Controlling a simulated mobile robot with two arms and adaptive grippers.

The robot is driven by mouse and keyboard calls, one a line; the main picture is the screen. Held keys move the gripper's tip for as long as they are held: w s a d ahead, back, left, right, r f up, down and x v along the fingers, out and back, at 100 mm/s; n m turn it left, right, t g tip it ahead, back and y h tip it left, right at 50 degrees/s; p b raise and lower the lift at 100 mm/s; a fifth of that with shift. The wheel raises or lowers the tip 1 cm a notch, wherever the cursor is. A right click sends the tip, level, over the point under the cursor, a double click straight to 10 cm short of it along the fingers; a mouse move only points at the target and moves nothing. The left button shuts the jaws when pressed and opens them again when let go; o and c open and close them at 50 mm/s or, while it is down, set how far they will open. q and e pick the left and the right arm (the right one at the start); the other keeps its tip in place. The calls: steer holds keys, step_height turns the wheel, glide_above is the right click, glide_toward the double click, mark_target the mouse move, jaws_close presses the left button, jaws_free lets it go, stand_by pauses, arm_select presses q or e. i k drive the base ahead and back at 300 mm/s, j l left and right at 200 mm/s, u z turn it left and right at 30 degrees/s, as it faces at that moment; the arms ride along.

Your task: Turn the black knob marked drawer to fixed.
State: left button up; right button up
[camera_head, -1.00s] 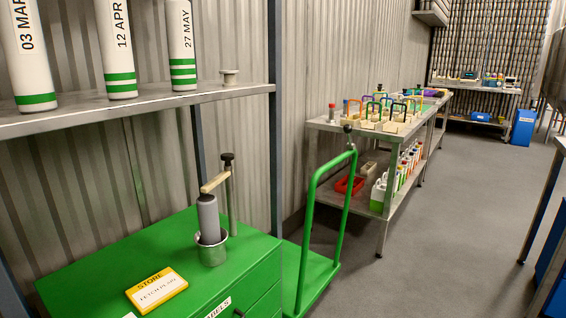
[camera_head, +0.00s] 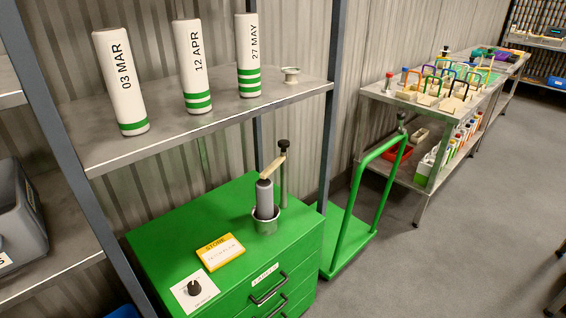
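A black knob (camera_head: 194,288) sits on a white square plate (camera_head: 183,296) on the front left corner of the green drawer cabinet's top (camera_head: 160,243). The plate's markings are too small to read, and I cannot tell which setting the knob points to. The cabinet's front has a label and drawers with dark handles (camera_head: 268,290). Neither of my grippers is in view.
A yellow-edged store card (camera_head: 220,251) and a metal cup with a grey cylinder (camera_head: 265,201) stand on the cabinet. A shelf (camera_head: 205,125) with white dated bottles overhangs its back. A green trolley (camera_head: 352,225) stands right; grey floor (camera_head: 440,260) is open beyond.

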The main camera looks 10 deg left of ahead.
mark_target(195, 289)
steer(key=k+j+u, duration=0.3)
steer(key=k+j, duration=1)
